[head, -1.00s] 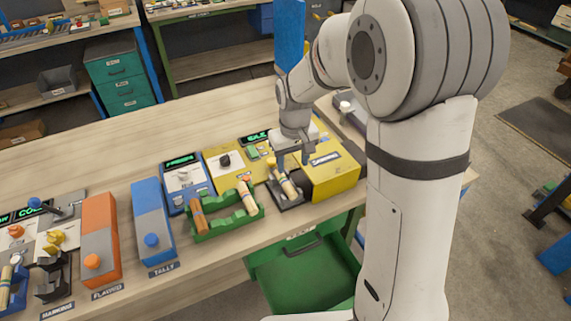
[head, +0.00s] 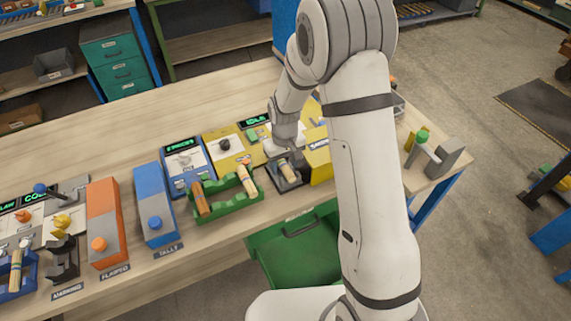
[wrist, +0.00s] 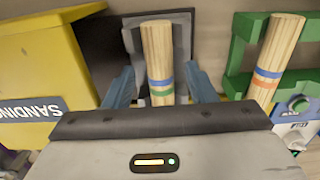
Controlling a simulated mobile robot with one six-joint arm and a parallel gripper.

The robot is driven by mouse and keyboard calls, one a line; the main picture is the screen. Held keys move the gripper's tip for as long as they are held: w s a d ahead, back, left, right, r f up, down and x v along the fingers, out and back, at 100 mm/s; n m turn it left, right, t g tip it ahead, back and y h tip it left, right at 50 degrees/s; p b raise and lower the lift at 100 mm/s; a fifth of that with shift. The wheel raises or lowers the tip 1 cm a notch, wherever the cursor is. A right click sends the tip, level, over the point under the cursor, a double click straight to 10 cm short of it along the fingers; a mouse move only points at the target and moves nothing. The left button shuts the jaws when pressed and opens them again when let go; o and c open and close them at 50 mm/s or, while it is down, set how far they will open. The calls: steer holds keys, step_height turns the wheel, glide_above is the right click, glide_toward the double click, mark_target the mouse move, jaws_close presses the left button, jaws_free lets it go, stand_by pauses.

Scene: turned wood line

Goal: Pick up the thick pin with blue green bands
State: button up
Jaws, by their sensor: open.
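A pale wooden pin (wrist: 158,50) with a blue band and a green band lies in a dark grey cradle (wrist: 183,40) beside the yellow sanding machine. The pin also shows in the head view (head: 287,170), partly hidden by my gripper (head: 281,154). In the wrist view my gripper (wrist: 160,80) is open, with one blue finger on each side of the pin's banded end. I see a gap on both sides, and cannot tell how deep the fingers reach.
A green rack (head: 228,207) left of the cradle holds a brown pin (head: 199,199) and a pale pin (wrist: 276,50) with blue and red bands. The yellow sanding machine (wrist: 45,65) stands close on the other side. An open green drawer (head: 305,255) juts out below.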

steer(key=shift+c, duration=0.5)
steer(key=c, duration=1)
